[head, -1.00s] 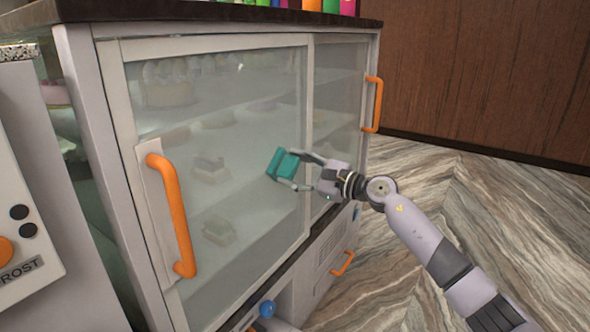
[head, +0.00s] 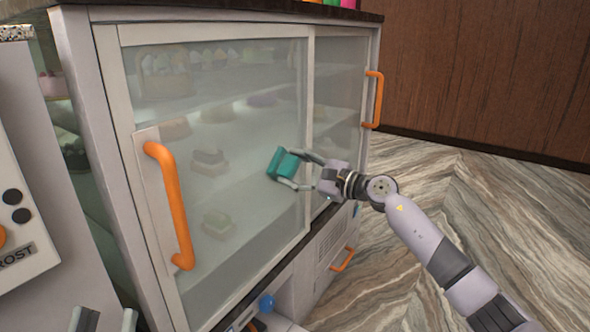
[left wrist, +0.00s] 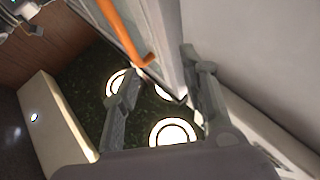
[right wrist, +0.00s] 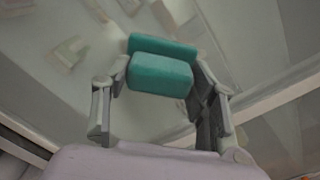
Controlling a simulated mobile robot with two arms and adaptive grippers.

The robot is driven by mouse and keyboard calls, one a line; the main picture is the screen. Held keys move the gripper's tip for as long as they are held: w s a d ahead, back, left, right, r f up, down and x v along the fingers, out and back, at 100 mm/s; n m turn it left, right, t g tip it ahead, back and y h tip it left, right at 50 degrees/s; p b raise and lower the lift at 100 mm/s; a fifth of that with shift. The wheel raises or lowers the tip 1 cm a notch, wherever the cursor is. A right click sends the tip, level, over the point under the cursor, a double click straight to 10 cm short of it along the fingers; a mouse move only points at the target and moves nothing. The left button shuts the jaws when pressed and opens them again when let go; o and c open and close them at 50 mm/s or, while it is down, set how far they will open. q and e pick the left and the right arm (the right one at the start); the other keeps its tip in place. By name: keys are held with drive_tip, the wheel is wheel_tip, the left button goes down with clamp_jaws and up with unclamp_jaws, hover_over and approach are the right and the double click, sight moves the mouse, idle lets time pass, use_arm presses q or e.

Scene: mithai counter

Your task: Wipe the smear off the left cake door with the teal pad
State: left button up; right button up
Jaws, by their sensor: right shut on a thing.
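The left cake door (head: 235,220) is a framed glass sliding door with an orange handle (head: 172,205) at its left side. The glass looks hazy, and I cannot pick out a distinct smear. My right gripper (head: 297,172) is shut on the teal pad (head: 284,163), at the right part of this door. The pad also shows between the fingers in the right wrist view (right wrist: 160,74); I cannot tell whether it touches the glass. My left gripper (head: 106,320) is at the bottom left edge of the head view. Its fingers are apart and empty in the left wrist view (left wrist: 165,95).
The right door (head: 338,95) has its own orange handle (head: 374,100). Cakes stand on shelves behind the glass. A white panel with dark knobs (head: 14,197) is at the far left. A blue knob (head: 267,304) sits below the doors. The marbled floor at right is clear.

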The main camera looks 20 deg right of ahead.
drive_tip(key=shift+s+d+f, duration=0.1)
drive_tip(key=shift+s+d, duration=0.1)
drive_tip(key=shift+b+v, duration=0.6)
drive_tip(key=shift+v, duration=1.55)
drive_tip(key=shift+s+d, duration=0.35)
drive_tip(key=shift+s, duration=0.1)
use_arm(q)
drive_tip(key=s+r+t+h, duration=0.1)
drive_tip(key=s+r+t, duration=0.2)
drive_tip(key=s+r, duration=0.1)
drive_tip(key=shift+a+r+t, duration=0.2)
drive_tip(key=shift+r+t, duration=0.1)
drive_tip(key=shift+t, duration=0.1)
drive_tip(key=shift+s+h, duration=0.1)
drive_tip(key=shift+h, duration=0.2)
